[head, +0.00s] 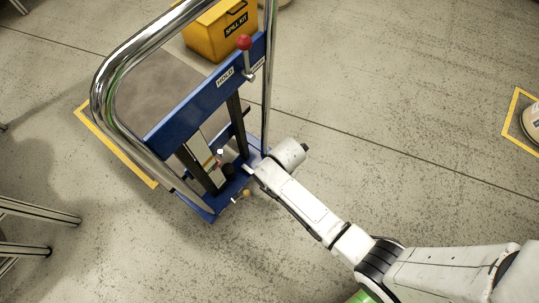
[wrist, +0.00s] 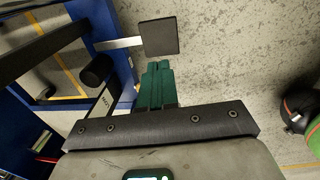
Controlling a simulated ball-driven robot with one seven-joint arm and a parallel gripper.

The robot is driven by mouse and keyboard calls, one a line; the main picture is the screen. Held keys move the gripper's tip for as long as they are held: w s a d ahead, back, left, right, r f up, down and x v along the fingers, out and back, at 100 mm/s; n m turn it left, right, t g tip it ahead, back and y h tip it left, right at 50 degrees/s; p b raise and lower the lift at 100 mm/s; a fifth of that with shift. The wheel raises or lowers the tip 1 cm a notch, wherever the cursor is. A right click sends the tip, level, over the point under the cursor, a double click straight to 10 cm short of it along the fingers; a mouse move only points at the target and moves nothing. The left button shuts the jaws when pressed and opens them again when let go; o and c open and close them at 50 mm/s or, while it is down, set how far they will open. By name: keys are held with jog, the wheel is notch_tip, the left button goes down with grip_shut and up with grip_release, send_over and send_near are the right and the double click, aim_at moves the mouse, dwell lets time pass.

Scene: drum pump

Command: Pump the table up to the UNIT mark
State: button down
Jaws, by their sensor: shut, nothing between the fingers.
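The blue lift table (head: 190,108) has a chrome push handle and a grey top. A red-knobbed lever (head: 245,44) stands at its crossbar beside the HOLD label. A pale strip with markings (head: 204,152) runs up the mast; I cannot read a UNIT mark. In the wrist view, a dark square pedal pad (wrist: 160,37) sits on a metal arm (wrist: 118,43). My gripper (wrist: 158,66), with teal fingers, is shut and empty. Its tips point at the pad's near edge, and I cannot tell whether they touch. My arm hides the fingers in the head view.
A yellow spill kit box (head: 217,32) stands behind the table. Metal legs (head: 35,212) stand at the left. The concrete floor to the right is mostly clear.

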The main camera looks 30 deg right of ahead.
jog(key=r, duration=0.1)
jog(key=w+r, duration=0.1)
jog(key=r+g, duration=0.1)
jog(key=shift+w+a, duration=0.25)
jog(key=shift+w, duration=0.05)
notch_tip(320, 180, down, 14)
jog(key=b, duration=0.7)
